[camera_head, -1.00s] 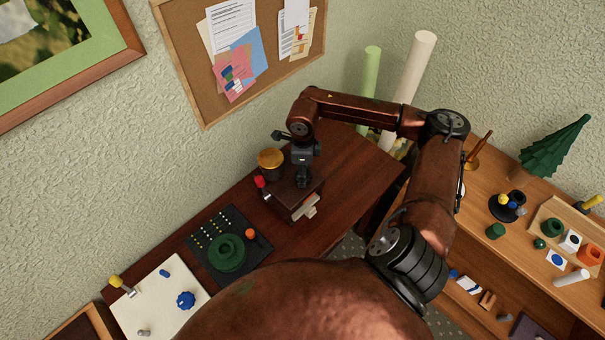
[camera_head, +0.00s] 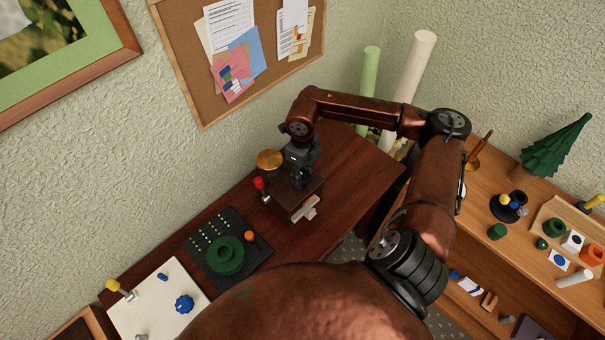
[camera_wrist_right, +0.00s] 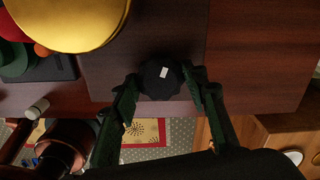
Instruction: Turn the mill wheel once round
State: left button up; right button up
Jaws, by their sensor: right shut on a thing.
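The mill is a dark wooden box (camera_head: 288,205) on the dark red-brown table. The mill wheel is a black scalloped knob with a white mark, seen from above in the right wrist view (camera_wrist_right: 161,80). My right gripper (camera_head: 299,182) reaches down over the box; its fingers stand on either side of the wheel in the right wrist view (camera_wrist_right: 160,92) and are shut on it. The gripper mostly hides the wheel in the head view. My left gripper is not in view.
A brass bowl (camera_head: 270,161) and a red knob (camera_head: 258,183) stand close beside the gripper. A black panel with a green dial (camera_head: 225,255) and a white board with a blue knob (camera_head: 184,303) lie to the left. The table's right part is clear.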

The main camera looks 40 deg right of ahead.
aim_at(303, 176)
jog(key=o, duration=1.2)
jog(key=shift+c, duration=0.2)
jog(key=shift+r, duration=0.15)
notch_tip(303, 176, up, 12)
